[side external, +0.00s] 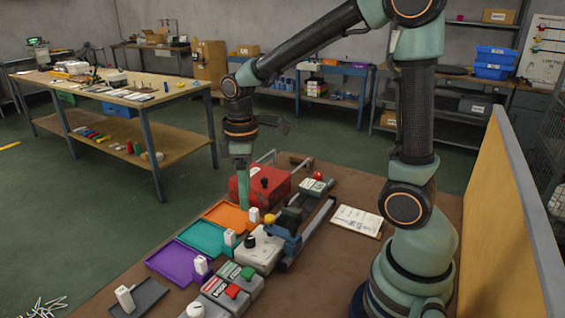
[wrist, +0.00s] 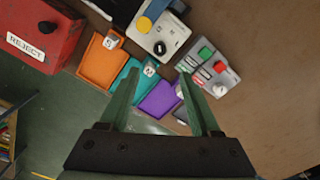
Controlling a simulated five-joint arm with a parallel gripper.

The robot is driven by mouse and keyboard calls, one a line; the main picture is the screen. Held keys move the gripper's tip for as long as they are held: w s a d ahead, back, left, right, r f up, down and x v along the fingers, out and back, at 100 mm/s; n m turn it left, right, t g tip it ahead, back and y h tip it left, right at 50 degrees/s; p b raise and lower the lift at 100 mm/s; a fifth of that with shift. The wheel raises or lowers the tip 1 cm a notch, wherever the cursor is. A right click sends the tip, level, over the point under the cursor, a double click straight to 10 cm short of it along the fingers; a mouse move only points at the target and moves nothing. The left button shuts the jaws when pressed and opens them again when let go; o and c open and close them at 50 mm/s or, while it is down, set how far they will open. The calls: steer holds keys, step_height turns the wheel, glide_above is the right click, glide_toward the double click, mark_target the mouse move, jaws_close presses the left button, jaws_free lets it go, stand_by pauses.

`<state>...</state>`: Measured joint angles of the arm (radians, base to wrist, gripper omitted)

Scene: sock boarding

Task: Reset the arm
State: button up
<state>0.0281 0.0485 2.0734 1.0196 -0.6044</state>
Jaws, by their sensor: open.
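My gripper (side external: 244,203) points down above the orange tray (side external: 222,214) in the side view, beside the red box (side external: 270,184). In the wrist view my gripper (wrist: 160,75) has its two green fingers spread apart with nothing between them. Beyond the fingertips lie the teal tray (wrist: 117,86) and the purple tray (wrist: 158,101). My arm reaches up from its base at the right and bends over the table. I cannot make out a sock in either view.
The brown table holds a pale box with a black knob (side external: 262,257), a box with green and red buttons (side external: 233,288), a dark tray (side external: 150,298), and an open notebook (side external: 357,221). A wooden panel (side external: 505,225) stands along the right edge. The red box reads REJECT (wrist: 25,45).

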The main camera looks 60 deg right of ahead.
steer(key=s+a+r+m+t, duration=0.1)
steer(key=s+r+m+t, duration=0.4)
steer(key=r, duration=0.3)
steer(key=shift+s+m+t, duration=0.3)
steer(key=shift+s+m, duration=0.25)
steer(key=shift+m, duration=0.25)
steer(key=shift+r, duration=0.1)
stand_by(0.4)
